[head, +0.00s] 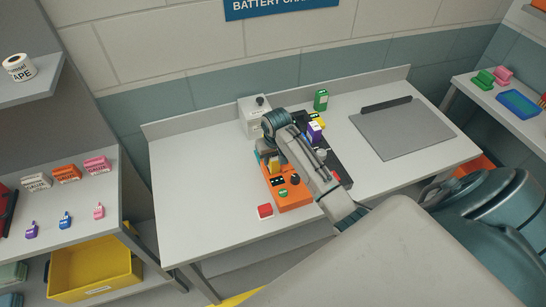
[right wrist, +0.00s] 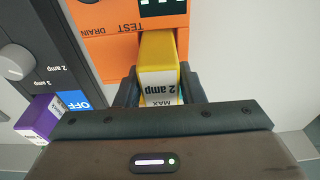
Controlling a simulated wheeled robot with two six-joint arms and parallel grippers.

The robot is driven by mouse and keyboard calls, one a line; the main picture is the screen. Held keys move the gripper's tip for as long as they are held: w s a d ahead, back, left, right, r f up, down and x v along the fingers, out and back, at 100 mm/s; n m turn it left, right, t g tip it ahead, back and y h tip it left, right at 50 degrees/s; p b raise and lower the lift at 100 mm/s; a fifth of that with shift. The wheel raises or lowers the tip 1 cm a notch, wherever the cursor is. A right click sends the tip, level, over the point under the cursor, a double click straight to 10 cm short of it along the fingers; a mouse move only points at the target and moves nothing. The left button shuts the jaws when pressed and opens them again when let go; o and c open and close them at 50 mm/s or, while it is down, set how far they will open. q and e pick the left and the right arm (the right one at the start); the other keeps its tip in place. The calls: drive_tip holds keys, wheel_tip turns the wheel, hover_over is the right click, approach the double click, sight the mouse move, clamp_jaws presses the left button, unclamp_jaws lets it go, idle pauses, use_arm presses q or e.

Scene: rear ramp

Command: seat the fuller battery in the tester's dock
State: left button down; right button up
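The orange tester (head: 294,196) stands on the bench with a small dark display; its TEST and DRAIN lettering shows in the right wrist view (right wrist: 105,42). A yellow battery (right wrist: 158,80) marked "2 amp" and "MAX" is between the fingers of my right gripper (right wrist: 160,88), which look closed on its sides. Its far end meets the tester's edge; how deep it sits I cannot tell. In the head view the yellow battery (head: 274,166) is partly hidden by my right gripper (head: 267,152). A purple battery (head: 314,131) is at the black charger (head: 335,166). My left gripper is out of view.
A green battery (head: 321,100) stands behind the charger. A grey box with a black knob (head: 252,118) is at the back. A grey mat (head: 402,130) is at right. The bench's left part is clear.

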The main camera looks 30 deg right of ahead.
drive_tip(key=o, duration=0.4)
